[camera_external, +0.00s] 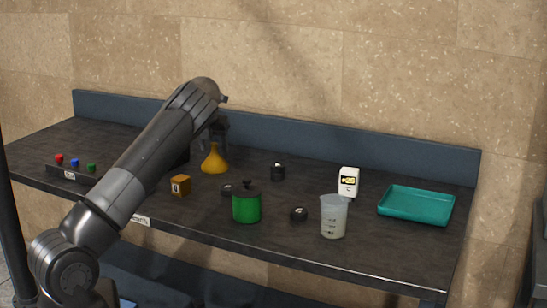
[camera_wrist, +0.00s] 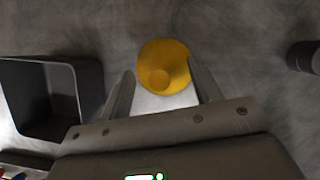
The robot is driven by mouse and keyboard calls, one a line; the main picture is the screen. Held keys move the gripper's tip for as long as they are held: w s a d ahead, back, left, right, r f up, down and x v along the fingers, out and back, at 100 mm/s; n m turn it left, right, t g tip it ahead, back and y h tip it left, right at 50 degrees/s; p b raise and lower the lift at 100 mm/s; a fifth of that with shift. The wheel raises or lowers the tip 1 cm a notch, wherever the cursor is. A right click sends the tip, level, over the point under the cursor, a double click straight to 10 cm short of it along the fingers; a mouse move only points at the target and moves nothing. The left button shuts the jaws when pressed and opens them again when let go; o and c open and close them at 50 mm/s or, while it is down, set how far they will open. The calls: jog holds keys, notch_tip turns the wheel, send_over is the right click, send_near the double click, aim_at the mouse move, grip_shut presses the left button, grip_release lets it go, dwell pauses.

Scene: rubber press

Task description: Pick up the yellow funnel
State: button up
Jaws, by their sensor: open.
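The yellow funnel (camera_external: 214,161) stands with its wide end down on the dark bench, left of the middle in the external view. In the wrist view the funnel (camera_wrist: 164,66) shows from above, just ahead of and partly between the two fingers. My gripper (camera_wrist: 158,88) is open and empty, with a finger on either side. In the external view my gripper (camera_external: 216,135) is above and behind the funnel, partly hidden by my arm. I cannot tell whether a finger touches the funnel.
A dark open bin (camera_wrist: 86,92) stands left of the funnel in the wrist view. A small black object (camera_external: 277,172) is to the right. A green pot (camera_external: 246,207), an orange block (camera_external: 180,186), a beaker (camera_external: 333,217) and a teal tray (camera_external: 416,219) also stand on the bench.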

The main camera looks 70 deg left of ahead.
jog(key=shift+w+a+f, duration=0.1)
jog(key=shift+a+f, duration=0.1)
jog(key=shift+f, duration=0.25)
jog(key=c, duration=1.1)
